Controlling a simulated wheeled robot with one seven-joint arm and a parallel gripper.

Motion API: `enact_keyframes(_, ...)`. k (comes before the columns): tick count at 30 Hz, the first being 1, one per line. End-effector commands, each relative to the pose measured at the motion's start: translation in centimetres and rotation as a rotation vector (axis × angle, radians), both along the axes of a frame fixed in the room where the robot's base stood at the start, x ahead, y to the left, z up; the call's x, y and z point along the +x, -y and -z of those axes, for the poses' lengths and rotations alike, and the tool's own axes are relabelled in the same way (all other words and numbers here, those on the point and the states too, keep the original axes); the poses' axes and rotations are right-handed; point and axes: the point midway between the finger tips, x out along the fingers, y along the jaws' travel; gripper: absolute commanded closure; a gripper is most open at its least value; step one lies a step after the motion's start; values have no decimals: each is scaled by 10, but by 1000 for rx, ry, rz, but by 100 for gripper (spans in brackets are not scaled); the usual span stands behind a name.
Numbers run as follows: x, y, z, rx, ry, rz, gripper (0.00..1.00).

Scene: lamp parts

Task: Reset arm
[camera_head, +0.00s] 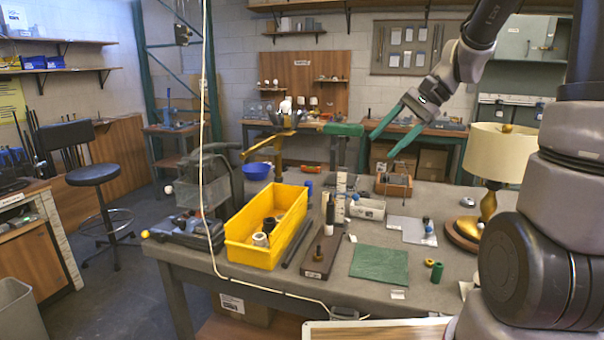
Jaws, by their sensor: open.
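My gripper (385,138) is raised above the back of the workbench, with its two green fingers spread apart and nothing between them. My arm reaches in from the upper right. A lamp with a cream shade (498,152) and a gold base (466,234) stands upright at the right of the bench, apart from my gripper. Part of the lamp's right side is hidden behind my arm.
The grey workbench (330,284) holds a yellow bin (238,252) with parts inside, a blue bowl (257,171), a green mat (379,265) and a white-and-black upright post (341,196). A black stool (92,174) stands at left. The air around my gripper is clear.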

Motion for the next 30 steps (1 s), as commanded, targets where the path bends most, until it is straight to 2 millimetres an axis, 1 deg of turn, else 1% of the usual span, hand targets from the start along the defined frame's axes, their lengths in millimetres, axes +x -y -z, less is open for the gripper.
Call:
enact_keyframes(1,-15,0,-12,-54,52,-22,36)
enact_keyframes(6,-60,10,-38,-239,215,-77,36)
enact_keyframes(12,-105,28,-64,-433,426,-117,36)
enact_keyframes(15,-122,36,-72,-508,518,-125,36)
enact_keyframes(18,-134,42,-79,-559,586,-129,36)
enact_keyframes(21,-140,46,-82,-589,628,-130,36)
enact_keyframes(30,-143,47,-83,-602,644,-130,36)
